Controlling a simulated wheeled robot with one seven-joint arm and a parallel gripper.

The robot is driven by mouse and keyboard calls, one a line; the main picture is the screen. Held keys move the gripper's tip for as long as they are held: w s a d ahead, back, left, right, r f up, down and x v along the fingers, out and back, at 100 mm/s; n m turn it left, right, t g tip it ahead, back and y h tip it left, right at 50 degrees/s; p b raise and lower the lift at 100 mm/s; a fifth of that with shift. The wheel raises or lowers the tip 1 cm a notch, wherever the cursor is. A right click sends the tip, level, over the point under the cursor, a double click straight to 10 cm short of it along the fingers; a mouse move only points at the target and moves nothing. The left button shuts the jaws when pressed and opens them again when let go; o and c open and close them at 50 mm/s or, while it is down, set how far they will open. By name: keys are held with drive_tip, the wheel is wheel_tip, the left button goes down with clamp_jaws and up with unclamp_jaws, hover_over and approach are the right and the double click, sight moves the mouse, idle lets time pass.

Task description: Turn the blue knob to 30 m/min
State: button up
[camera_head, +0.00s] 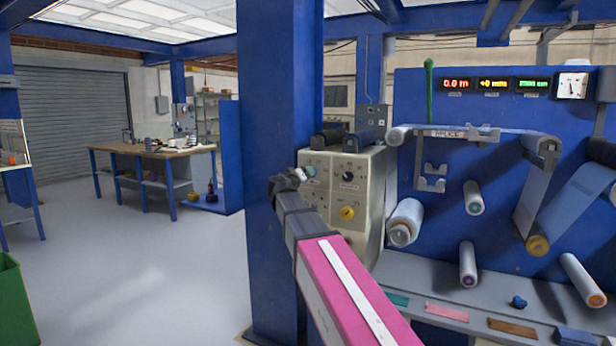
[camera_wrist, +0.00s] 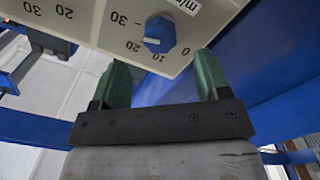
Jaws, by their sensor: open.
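The blue knob (camera_wrist: 160,34) is on a pale control panel (camera_wrist: 100,25) at the top of the wrist view. Its dial carries the marks 0, 10, 20 and 30, with "m/min" partly cut off above. A white line on the knob points left, roughly toward 20; the exact reading is hard to tell. My gripper (camera_wrist: 162,62) is open, with its two green fingers apart below the knob and nothing between them. In the head view my gripper (camera_head: 304,173) is at the left edge of the panel box (camera_head: 322,201); I cannot make out the blue knob there.
The panel box also bears a black knob (camera_head: 348,175) and a yellow knob (camera_head: 347,213). A blue post (camera_head: 272,100) stands close left of my gripper. A blue machine wall with several rollers (camera_head: 473,197) is to the right. Open floor (camera_head: 130,270) lies left.

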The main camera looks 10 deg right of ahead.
drive_tip(key=shift+v, duration=2.8)
